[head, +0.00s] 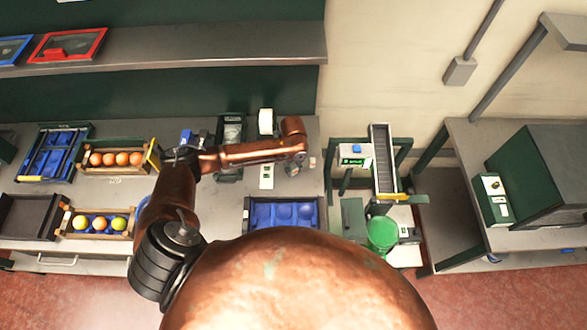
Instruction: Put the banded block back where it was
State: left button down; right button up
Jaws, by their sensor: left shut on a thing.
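My left arm reaches up over the bench, and its forearm runs to the right. My left gripper (294,167) points down near the bench's right end, below the copper wrist. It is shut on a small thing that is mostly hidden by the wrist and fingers. I cannot make out bands on it. A small pinkish piece (312,162) shows just right of the gripper; I cannot tell whether it is part of the held thing. No banded block can be clearly picked out elsewhere. My right gripper is not in view.
A white card (267,176) lies left of the gripper. A blue tray (246,212) with round hollows is nearer. Orange crates (84,170) and a dark tray (30,217) stand at left. Right of a gap are a ramp stand (382,160) and green bucket (382,234).

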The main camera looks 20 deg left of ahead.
pick_arm(q)
jog(key=shift+f, duration=0.15)
jog(key=c, duration=1.6)
grip_release()
jog(key=shift+o, duration=0.4)
jog(key=o, duration=0.3)
